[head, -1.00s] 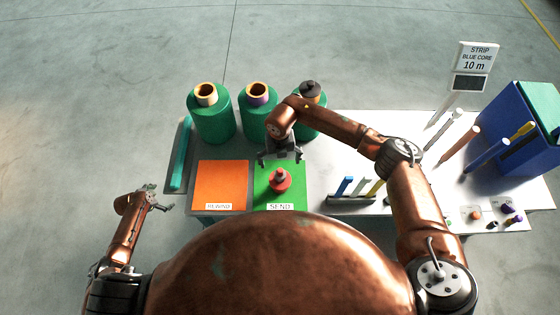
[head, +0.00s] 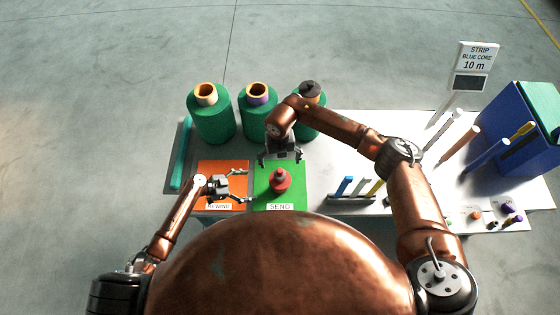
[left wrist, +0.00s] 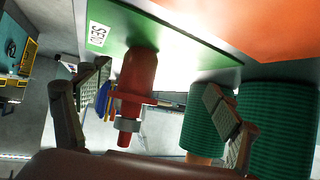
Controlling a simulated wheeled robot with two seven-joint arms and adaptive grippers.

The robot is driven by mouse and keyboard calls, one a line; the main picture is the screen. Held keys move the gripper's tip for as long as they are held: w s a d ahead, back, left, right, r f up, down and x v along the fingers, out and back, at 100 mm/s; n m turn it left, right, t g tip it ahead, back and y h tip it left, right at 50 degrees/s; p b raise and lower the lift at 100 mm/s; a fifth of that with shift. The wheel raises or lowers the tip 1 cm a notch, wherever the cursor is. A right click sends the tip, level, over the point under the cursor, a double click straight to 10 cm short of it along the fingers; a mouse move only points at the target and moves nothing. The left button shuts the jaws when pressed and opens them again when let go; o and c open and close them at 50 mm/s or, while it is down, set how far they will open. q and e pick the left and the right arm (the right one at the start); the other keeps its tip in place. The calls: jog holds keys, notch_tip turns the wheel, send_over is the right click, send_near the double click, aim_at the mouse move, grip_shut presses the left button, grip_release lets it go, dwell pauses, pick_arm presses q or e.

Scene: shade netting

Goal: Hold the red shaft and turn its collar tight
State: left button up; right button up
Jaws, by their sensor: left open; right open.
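The red shaft (head: 280,185) stands upright on the green SEND mat (head: 300,200). Its grey collar (left wrist: 128,125) shows near its narrow end in the left wrist view, where the red shaft (left wrist: 138,72) appears upside down. My left gripper (head: 248,186) is open and empty, just left of the shaft, over the edge between the orange and green mats. Its two fingers spread on either side of the shaft in the left wrist view. My right gripper (head: 281,158) is open and empty, pointing down behind and above the shaft.
The orange REWIND mat (head: 210,170) lies left of the green mat. Three green net rolls (head: 210,120) stand behind. A rack with coloured rods (head: 350,198) is to the right. A sign (head: 475,58) and a blue-green bin (head: 520,125) stand at the far right.

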aim_at(278, 185)
pick_arm(q)
jog(key=shift+h, duration=0.5)
jog(key=d, duration=0.3)
jog(key=s+d+r, duration=0.1)
jog(key=d, duration=0.1)
jog(key=shift+r, duration=0.1)
jog(key=shift+x, duration=4.8)
jog(key=shift+s, duration=0.1)
jog(key=shift+c, duration=0.4)
jog(key=c, duration=1.9)
jog(key=shift+c, duration=0.2)
